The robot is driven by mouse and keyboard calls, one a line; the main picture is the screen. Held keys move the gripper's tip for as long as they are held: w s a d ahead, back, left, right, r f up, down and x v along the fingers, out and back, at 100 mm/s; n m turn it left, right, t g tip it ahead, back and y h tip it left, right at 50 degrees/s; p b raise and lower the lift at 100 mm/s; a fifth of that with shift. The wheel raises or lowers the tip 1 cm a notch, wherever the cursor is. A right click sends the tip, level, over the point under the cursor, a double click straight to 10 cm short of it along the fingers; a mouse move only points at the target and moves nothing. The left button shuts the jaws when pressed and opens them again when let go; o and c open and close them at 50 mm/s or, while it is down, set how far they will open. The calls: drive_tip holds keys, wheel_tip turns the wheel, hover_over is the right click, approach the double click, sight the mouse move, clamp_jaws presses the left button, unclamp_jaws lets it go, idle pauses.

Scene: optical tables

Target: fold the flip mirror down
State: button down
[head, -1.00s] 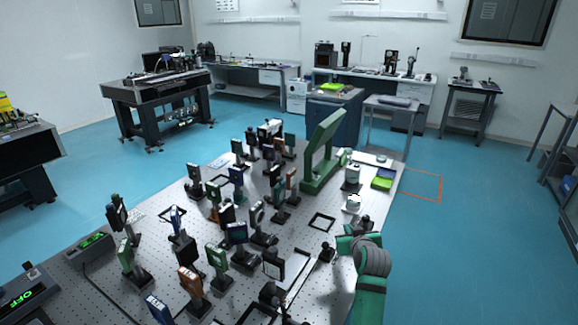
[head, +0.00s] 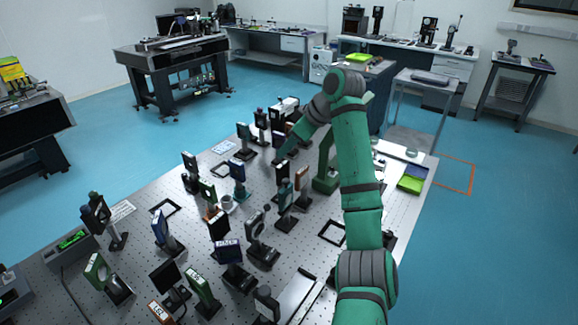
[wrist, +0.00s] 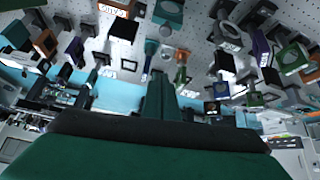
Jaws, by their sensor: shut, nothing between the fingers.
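Several upright optic mounts on black posts crowd the table; I cannot tell which is the flip mirror. A blue-framed mount (head: 229,250) stands near the middle front, with a round dark mount (head: 258,236) beside it. A teal mount (head: 239,172) and a dark mount (head: 283,172) stand farther back. My green arm reaches up and over the table, and its end with my gripper (head: 280,157) comes down among the rear mounts, small and partly hidden. The gripper is shut and empty. Its contact with any mount cannot be told. The wrist view shows mounts upside down.
The perforated optical table (head: 150,240) has little room between posts. A tall green frame (head: 325,172) stands beside my arm, partly hidden by it. A green-lidded box (head: 411,180) lies at the right table edge. Control boxes (head: 72,243) stand at the left edge.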

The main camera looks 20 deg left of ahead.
sight(286, 180)
drive_tip(key=shift+w+a+f, duration=0.1)
drive_tip(key=shift+a+f, duration=0.05)
drive_tip(key=shift+f, duration=1.35)
drive_tip(key=shift+w+a+f, duration=0.1)
drive_tip(key=shift+a+f, duration=0.1)
drive_tip(key=shift+f, duration=1.35)
drive_tip(key=shift+w+a+f, duration=0.1)
drive_tip(key=shift+a+f, duration=0.05)
drive_tip(key=shift+f, duration=1.35)
drive_tip(key=shift+s+d+y, duration=0.15)
drive_tip(key=shift+d+y, duration=0.25)
drive_tip(key=shift+y, duration=0.2)
